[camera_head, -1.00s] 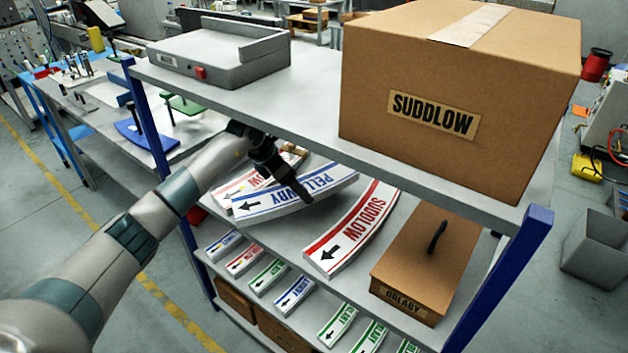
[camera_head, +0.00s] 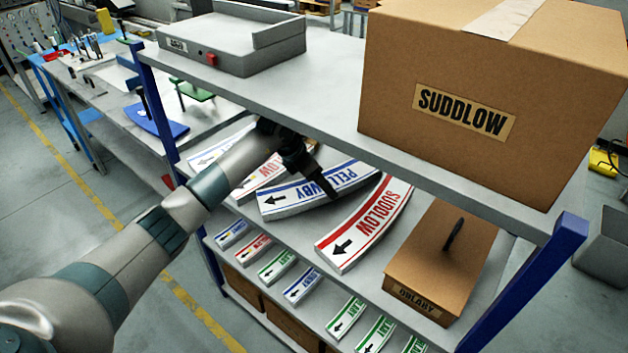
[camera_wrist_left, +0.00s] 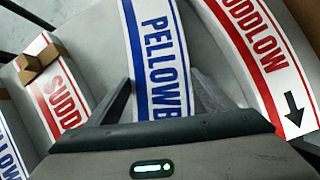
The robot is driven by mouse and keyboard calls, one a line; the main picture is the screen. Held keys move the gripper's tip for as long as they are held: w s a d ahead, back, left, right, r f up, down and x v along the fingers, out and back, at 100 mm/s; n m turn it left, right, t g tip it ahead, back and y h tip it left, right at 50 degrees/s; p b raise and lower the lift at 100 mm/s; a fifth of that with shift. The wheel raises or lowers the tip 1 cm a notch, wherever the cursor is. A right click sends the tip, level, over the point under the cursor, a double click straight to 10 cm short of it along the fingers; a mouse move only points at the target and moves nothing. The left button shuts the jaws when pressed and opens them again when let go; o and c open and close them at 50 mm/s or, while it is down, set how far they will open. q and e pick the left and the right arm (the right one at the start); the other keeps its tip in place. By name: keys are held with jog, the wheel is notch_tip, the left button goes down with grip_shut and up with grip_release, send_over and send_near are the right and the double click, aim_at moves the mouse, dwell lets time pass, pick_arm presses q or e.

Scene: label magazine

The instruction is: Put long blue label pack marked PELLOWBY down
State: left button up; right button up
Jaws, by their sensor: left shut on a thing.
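The long blue and white PELLOWBY label pack (camera_head: 285,201) is a curved pack over the middle shelf, between two red packs. My left gripper (camera_head: 308,168) is shut on it, and its fingers hide part of the top. In the left wrist view the fingers (camera_wrist_left: 162,98) stand on either side of the pack (camera_wrist_left: 158,45). The pack looks level and low. I cannot tell whether its underside touches the shelf. My right gripper is not in view.
A red SUDDLOW pack (camera_head: 365,225) lies close on the right, then a brown box with a handle (camera_head: 440,258). Another red pack (camera_wrist_left: 62,98) and a blue one (camera_wrist_left: 10,150) lie left. The upper shelf (camera_head: 330,120) with a SUDDLOW carton (camera_head: 490,60) overhangs.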

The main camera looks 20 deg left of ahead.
pick_arm(q)
jog(key=shift+w+a+f, duration=0.1)
jog(key=shift+a+f, duration=0.1)
jog(key=shift+a, duration=0.1)
jog(key=shift+d+r, duration=0.1)
jog(key=shift+d, duration=0.3)
jog(key=o, duration=1.6)
jog(key=shift+f, duration=0.2)
jog(key=shift+c, duration=0.2)
jog(key=o, duration=0.3)
jog(key=shift+a, duration=0.2)
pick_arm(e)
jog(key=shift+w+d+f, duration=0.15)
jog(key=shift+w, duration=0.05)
